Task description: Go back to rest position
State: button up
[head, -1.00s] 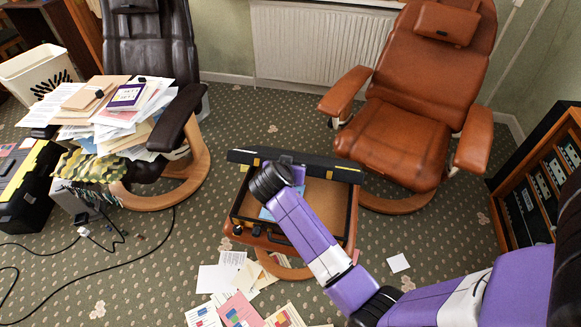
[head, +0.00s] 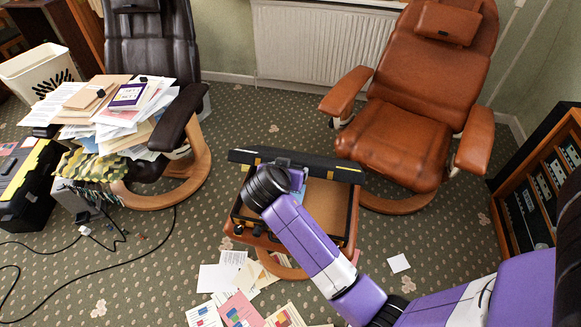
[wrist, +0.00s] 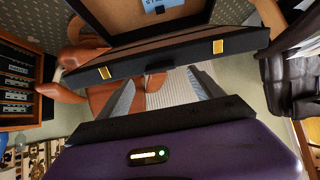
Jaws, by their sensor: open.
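My arm (head: 310,240) reaches over an open black briefcase (head: 262,153) on a footstool (head: 243,236). My gripper (wrist: 163,92) shows in the wrist view with two grey fingers spread apart and nothing between them. The black edge of the briefcase lid, with two gold latches (wrist: 218,46), lies just beyond the fingers; I cannot tell whether they touch it. In the head view my wrist hides the fingers and part of the case. A blue item (wrist: 158,5) lies inside the case.
Papers (head: 240,310) are scattered on the carpet before the footstool. A brown recliner (head: 400,130) stands behind it. A dark chair (head: 150,45) heaped with papers is at left, a wooden rack (head: 535,190) at right. Cables (head: 130,275) lie on the floor at left.

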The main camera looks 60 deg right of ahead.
jog(key=shift+v, duration=1)
